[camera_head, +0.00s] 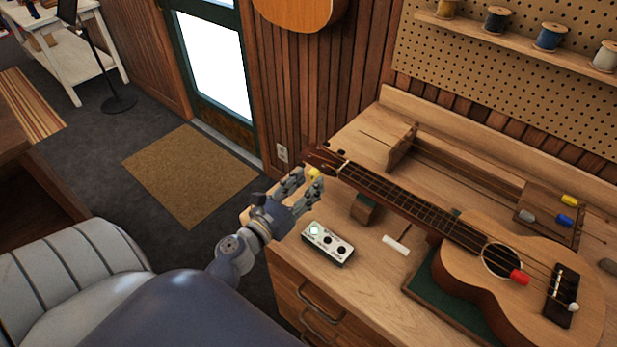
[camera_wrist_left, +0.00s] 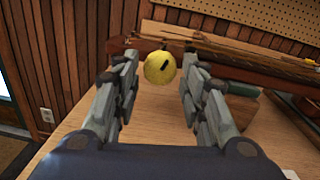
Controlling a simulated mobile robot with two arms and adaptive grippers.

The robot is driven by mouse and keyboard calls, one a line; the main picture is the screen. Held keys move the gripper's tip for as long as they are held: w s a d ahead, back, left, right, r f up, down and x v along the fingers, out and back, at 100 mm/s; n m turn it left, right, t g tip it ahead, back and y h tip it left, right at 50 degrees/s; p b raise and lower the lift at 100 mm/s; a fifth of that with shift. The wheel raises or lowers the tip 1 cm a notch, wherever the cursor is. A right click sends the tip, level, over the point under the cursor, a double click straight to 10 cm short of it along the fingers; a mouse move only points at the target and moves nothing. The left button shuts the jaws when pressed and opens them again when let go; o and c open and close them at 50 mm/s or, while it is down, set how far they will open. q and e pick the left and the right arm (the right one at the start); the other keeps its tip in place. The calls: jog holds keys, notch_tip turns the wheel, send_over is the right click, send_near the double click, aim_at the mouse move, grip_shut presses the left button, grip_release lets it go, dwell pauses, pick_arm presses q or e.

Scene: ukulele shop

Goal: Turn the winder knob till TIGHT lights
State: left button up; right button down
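The yellow winder knob (camera_head: 314,173) is at the ukulele's headstock end, with a dark slot on its face in the left wrist view (camera_wrist_left: 158,69). My left gripper (camera_head: 307,181) is open, its fingers on either side of the knob with visible gaps in the left wrist view (camera_wrist_left: 160,78). The ukulele (camera_head: 468,268) lies on the bench, neck towards the gripper. A small indicator box (camera_head: 328,244) sits near the bench's front edge. Its left lamp glows pale green and the other lamps are dark; its labels are too small to read. My right gripper is out of view.
A green mat (camera_head: 452,305) lies under the ukulele's body and a block (camera_head: 364,208) under its neck. A white strip (camera_head: 396,245) lies on the bench. A wooden rack (camera_head: 470,185) stands behind. A pale chair (camera_head: 68,270) is at the lower left.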

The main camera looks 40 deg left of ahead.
pick_arm(q)
jog(key=shift+w, duration=0.6)
jog(key=c, duration=0.8)
jog(key=shift+f+m+b, duration=0.25)
jog(key=shift+m+b, duration=1.05)
jog(key=shift+m, duration=0.3)
jog(key=shift+m+b, duration=0.65)
jog(key=shift+m, duration=0.35)
jog(key=m+b, duration=0.1)
jog(key=m, duration=0.1)
jog(key=shift+m+b, duration=0.4)
jog(key=m+b, duration=0.2)
jog(key=m, duration=0.1)
jog(key=shift+m, duration=0.3)
jog(key=m+b, duration=0.1)
jog(key=m, duration=0.2)
jog(key=shift+m+h, duration=0.3)
jog(key=shift+m, duration=0.1)
jog(key=m, duration=0.2)
jog(key=shift+r+m+t+b, duration=0.1)
jog(key=shift+m+t+b, duration=0.2)
jog(key=shift+m, duration=0.1)
jog(key=m, duration=0.2)
jog(key=shift+m, duration=0.4)
jog(key=shift+m+h, duration=0.4)
jog(key=shift+m, duration=1.1)
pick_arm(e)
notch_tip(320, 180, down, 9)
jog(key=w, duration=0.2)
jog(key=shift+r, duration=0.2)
